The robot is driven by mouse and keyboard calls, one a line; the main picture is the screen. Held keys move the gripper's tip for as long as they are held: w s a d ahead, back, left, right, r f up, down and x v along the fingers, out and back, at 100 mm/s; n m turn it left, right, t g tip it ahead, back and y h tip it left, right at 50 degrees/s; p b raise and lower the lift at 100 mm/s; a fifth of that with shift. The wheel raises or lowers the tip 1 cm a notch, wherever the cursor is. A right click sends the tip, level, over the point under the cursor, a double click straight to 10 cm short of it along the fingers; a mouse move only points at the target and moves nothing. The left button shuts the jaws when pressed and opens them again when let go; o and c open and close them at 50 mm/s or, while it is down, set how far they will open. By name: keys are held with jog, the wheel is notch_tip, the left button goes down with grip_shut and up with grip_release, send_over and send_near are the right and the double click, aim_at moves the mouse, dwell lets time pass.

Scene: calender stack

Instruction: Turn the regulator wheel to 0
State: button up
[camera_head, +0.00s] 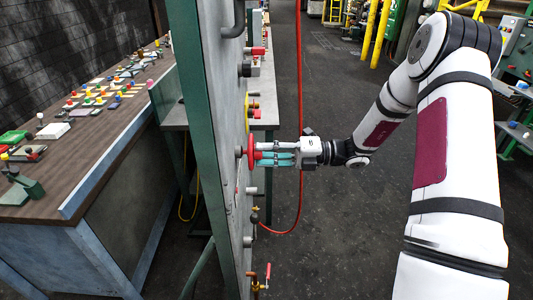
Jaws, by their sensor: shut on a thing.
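The regulator wheel is a red disc (251,151) on the face of the tall grey-green panel (215,120), seen nearly edge-on in the head view. My gripper (262,155) reaches it from the right, with its teal-and-grey fingers level and their tips at the wheel. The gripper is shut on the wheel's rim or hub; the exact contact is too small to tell. The wheel's scale and the 0 mark cannot be seen from this side.
Other red and yellow fittings (257,51) stick out of the panel above the wheel. A valve with a red handle (267,272) sits low on the panel. A red hose (299,100) hangs behind my gripper. A console (130,130) stands left. The floor (340,230) right of the panel is clear.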

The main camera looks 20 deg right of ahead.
jog(key=shift+f, duration=0.1)
dwell(0.4)
jog(key=o, duration=1.2)
jog(key=shift+c, duration=0.2)
jog(key=shift+d, duration=0.1)
jog(key=v, duration=1.2)
